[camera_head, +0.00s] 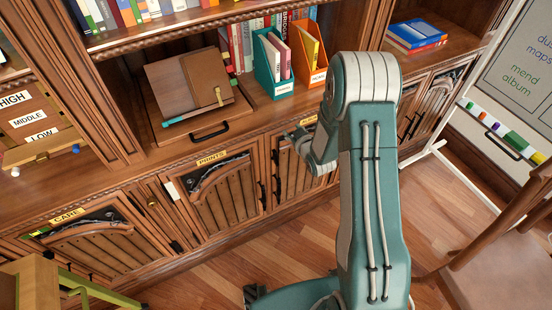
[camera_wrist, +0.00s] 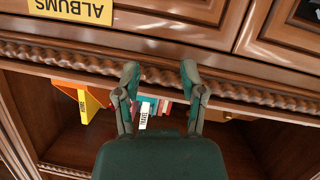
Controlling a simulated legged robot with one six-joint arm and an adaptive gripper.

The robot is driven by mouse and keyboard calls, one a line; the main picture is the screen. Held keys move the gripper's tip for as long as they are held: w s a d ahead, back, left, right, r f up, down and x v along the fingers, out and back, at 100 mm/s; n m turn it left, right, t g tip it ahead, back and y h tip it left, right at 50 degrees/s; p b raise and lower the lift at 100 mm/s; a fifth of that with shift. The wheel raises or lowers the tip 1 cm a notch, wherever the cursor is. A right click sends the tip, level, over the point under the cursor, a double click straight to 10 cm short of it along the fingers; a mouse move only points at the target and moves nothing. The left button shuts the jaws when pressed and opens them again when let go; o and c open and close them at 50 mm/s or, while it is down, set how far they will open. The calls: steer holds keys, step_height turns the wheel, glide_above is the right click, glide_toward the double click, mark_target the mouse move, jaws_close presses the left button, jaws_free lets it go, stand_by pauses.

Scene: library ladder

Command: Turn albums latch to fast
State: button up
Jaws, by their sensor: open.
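The yellow ALBUMS label (camera_wrist: 72,9) shows at the top left of the wrist view, on the brown cupboard front. In the head view, the albums cupboard door (camera_head: 288,180) is partly behind my arm. Small dark fittings (camera_head: 276,188) sit at its left edge; I cannot tell which is the albums latch or how it is turned. No latch can be made out in the wrist view. My gripper (camera_wrist: 159,69) is open and empty, its two fingers apart in front of the carved ledge edge (camera_wrist: 240,92).
A teal file box (camera_head: 272,68) and an orange file box (camera_head: 310,62) stand on the ledge behind my gripper. The PRINTS cupboard (camera_head: 228,198) is to the left, the CARE cupboard (camera_head: 110,245) further left. A whiteboard (camera_head: 520,60) and a wooden chair (camera_head: 500,240) stand at right.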

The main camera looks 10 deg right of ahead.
step_height(320, 180, down, 8)
steer(key=s+t+y, duration=0.1)
steer(key=s, duration=0.1)
steer(key=t+y, duration=0.2)
glide_toward(277, 161)
steer(key=x, duration=1.1)
jaws_close()
